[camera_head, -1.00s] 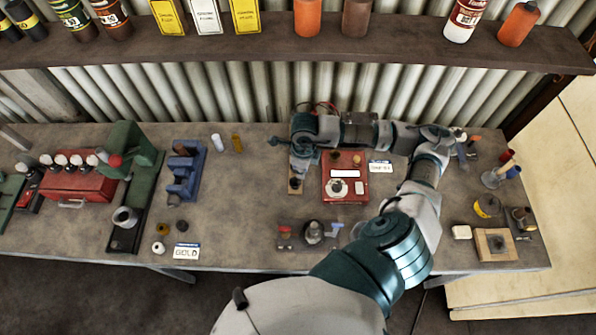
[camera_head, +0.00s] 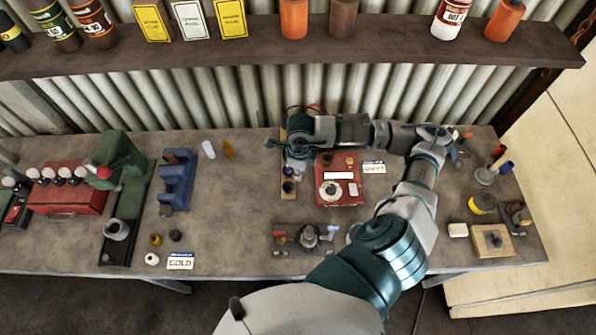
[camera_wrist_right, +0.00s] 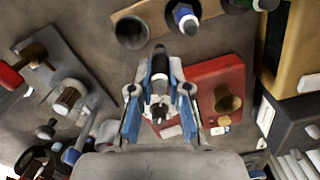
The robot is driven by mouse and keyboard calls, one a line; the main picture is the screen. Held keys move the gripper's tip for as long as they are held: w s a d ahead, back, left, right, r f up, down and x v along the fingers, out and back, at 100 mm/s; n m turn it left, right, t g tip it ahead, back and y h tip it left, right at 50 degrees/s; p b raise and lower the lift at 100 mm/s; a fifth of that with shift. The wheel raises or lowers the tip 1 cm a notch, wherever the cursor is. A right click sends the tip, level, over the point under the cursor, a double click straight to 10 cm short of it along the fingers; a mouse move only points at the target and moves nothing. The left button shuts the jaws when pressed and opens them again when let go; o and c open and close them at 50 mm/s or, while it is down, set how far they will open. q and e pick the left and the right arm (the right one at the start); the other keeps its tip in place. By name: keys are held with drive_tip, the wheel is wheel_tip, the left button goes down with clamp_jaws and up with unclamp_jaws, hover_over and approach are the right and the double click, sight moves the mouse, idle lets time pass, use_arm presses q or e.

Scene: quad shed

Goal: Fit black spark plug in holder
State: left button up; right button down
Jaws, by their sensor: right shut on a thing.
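My right gripper (camera_wrist_right: 160,112) has blue-padded fingers shut on the black spark plug (camera_wrist_right: 160,68), a slim part with black and white bands. In the head view the gripper (camera_head: 297,160) hangs over the narrow wooden holder (camera_head: 288,197), left of the red case. The fingertips and plug are too small to make out there. The holder has a dark, open-looking cup (camera_wrist_right: 132,32) at its front end, which also shows in the head view (camera_head: 289,187). A blue-banded plug (camera_wrist_right: 187,18) stands beside it. The held plug looks apart from the cup. My left gripper is not in view.
The red case (camera_head: 339,195) sits close right of the holder, with a brass knob (camera_wrist_right: 228,98). A small fixture plate (camera_head: 290,240) lies in front. A shelf (camera_head: 270,55) runs above.

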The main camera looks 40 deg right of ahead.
drive_tip(key=shift+a, duration=0.25)
drive_tip(key=shift+a+r, duration=0.1)
drive_tip(key=shift+a, duration=0.25)
drive_tip(key=shift+a+r, duration=0.15)
drive_tip(key=shift+a, duration=1.2)
drive_tip(key=shift+d+f, duration=0.2)
drive_tip(key=shift+d, duration=0.2)
drive_tip(key=shift+d+f+b, duration=0.15)
drive_tip(key=shift+b, duration=0.15)
drive_tip(key=shift+a, duration=1.4)
drive_tip(key=shift+d+f, duration=0.15)
drive_tip(key=shift+d, duration=0.2)
drive_tip(key=shift+a, duration=0.2)
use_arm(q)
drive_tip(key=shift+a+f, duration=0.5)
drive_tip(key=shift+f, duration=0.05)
